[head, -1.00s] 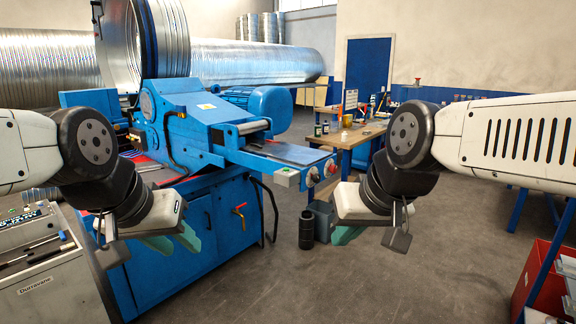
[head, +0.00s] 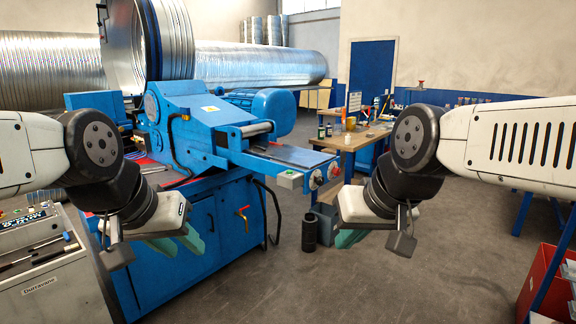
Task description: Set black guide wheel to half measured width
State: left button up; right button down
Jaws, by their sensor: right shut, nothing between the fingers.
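I cannot make out for sure which part is the black guide wheel. My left gripper (head: 182,246) hangs in front of the machine's blue cabinet, clear of the machine's top, with its green fingers apart and empty. My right gripper (head: 350,238) is shut and empty, over the floor to the right of the machine. No measuring tool shows in either gripper.
A black cylinder (head: 309,232) stands on the floor near the machine's control end (head: 313,178). A workbench (head: 352,138) with bottles is behind. A grey Durravane cabinet (head: 50,285) is at lower left and a red bin (head: 545,270) at right. The middle floor is clear.

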aim_at(319, 181)
jog(key=i+j, duration=0.3)
jog(key=i+j+u, duration=0.15)
jog(key=i, duration=0.4)
jog(key=j, duration=0.1)
